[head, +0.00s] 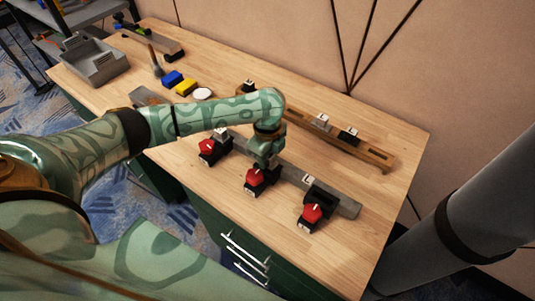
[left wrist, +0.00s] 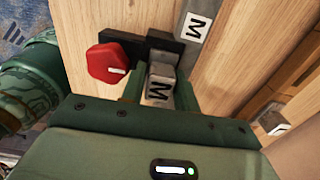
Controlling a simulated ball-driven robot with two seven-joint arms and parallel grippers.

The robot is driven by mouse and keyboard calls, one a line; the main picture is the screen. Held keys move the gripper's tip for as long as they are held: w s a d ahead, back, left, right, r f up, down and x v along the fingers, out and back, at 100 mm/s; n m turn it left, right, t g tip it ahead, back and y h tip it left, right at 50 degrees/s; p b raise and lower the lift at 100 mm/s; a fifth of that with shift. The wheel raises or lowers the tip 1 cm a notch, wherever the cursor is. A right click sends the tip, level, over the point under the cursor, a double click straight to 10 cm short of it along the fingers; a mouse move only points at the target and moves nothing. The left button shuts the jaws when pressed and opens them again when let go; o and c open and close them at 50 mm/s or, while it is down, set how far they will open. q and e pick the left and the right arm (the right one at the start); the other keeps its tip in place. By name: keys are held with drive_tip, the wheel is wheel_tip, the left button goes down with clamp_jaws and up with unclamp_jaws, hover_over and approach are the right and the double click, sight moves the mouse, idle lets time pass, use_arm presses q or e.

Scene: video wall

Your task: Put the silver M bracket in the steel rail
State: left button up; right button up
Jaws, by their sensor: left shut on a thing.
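My left gripper (head: 268,158) is low over the middle of the steel rail (head: 340,203), beside the middle red-knobbed clamp (head: 254,178). The bracket is close to the black clamp body and red knob (left wrist: 108,63). The steel rail (left wrist: 198,12) shows beyond it with its own M label. I cannot tell whether the bracket touches the rail. The bracket is hidden by the gripper in the head view. My right gripper is not in view.
More red-knobbed clamps stand at the rail's left (head: 208,147) and right (head: 311,213). A wooden rail (head: 375,157) behind holds a silver bracket (head: 322,121) and a black bracket (head: 348,135). A grey bin (head: 95,62) is far left. The table's right end is clear.

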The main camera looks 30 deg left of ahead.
use_arm(q)
drive_tip(key=shift+f, duration=0.35)
drive_tip(key=o, duration=1.1)
drive_tip(key=shift+o, duration=0.6)
drive_tip(key=shift+o, duration=1.3)
drive_tip(key=shift+f, duration=0.15)
drive_tip(key=shift+c, duration=0.5)
